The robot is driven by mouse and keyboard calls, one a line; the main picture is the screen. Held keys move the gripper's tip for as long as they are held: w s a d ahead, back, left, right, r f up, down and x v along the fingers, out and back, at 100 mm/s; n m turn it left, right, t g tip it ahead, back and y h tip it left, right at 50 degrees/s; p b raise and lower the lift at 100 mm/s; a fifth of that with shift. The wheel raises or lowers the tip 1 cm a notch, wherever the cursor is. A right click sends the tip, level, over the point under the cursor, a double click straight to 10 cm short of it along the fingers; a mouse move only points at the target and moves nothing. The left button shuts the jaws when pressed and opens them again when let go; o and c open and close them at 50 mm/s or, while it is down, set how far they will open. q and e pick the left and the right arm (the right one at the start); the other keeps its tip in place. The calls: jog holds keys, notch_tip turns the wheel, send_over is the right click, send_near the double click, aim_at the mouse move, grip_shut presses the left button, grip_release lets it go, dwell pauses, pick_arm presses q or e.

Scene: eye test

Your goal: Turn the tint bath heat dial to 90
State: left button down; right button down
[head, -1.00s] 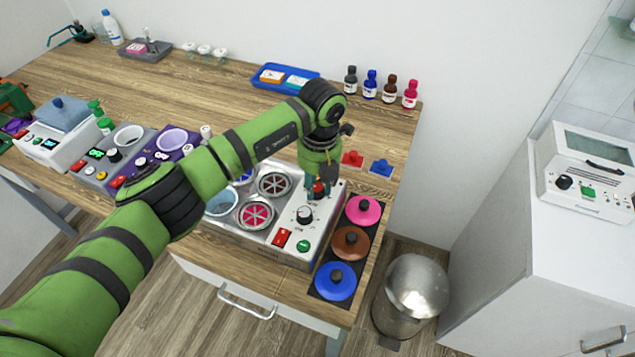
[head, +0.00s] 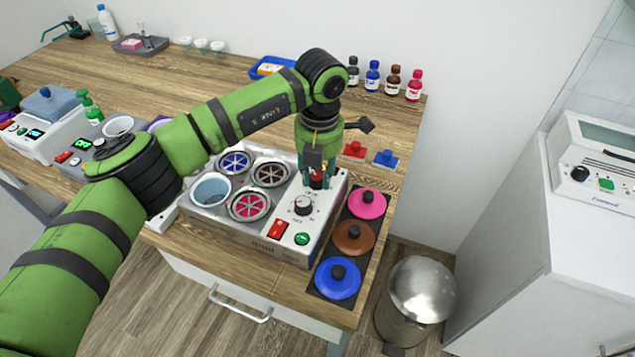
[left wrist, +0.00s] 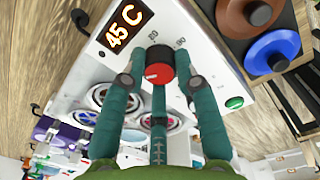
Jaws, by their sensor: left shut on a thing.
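The tint bath (head: 250,238) is a pale metal unit with several round wells, on the right part of the wooden bench. Its heat dial (left wrist: 157,72) is a black knob with a red cap and a small white mark, which points to the lower left in the left wrist view. Scale numbers lie beside it, and an orange display (left wrist: 124,26) reads 45 C. My left gripper (left wrist: 159,75) points down with its teal fingers on either side of the dial, shut on it. In the head view the fingers partly hide the dial (head: 317,178). My right gripper is out of view.
A second black knob (head: 303,205), a red switch (head: 278,229) and a green button (head: 302,239) sit on the bath's panel. Pink (head: 372,208), brown (head: 358,240) and blue (head: 340,283) lids lie right of it. Several bottles (head: 372,80) stand behind.

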pick_arm(q)
jog(key=m+b, duration=0.2)
jog(key=m, duration=0.1)
jog(key=shift+f+b, duration=0.3)
jog(key=shift+b, duration=0.05)
jog(key=m+b, duration=0.2)
jog(key=shift+m, duration=0.4)
jog(key=m+b, duration=0.1)
jog(key=m, duration=0.1)
jog(key=shift+r+m+b, duration=0.15)
jog(key=shift+m+b, duration=0.15)
jog(key=m+b, duration=0.1)
jog(key=m, duration=0.2)
jog(key=shift+a+m, duration=0.1)
jog(key=shift+m, duration=0.2)
jog(key=m, duration=0.3)
jog(key=shift+r+m+b, duration=0.1)
jog(key=shift+m+b, duration=0.2)
jog(key=shift+b, duration=0.05)
jog(key=m, duration=0.4)
jog(key=shift+m+h, duration=0.3)
jog(key=m, duration=0.4)
jog(key=shift+m, duration=0.3)
jog(key=m, duration=0.4)
jog(key=shift+m+p, duration=0.3)
jog(key=shift+m, duration=0.1)
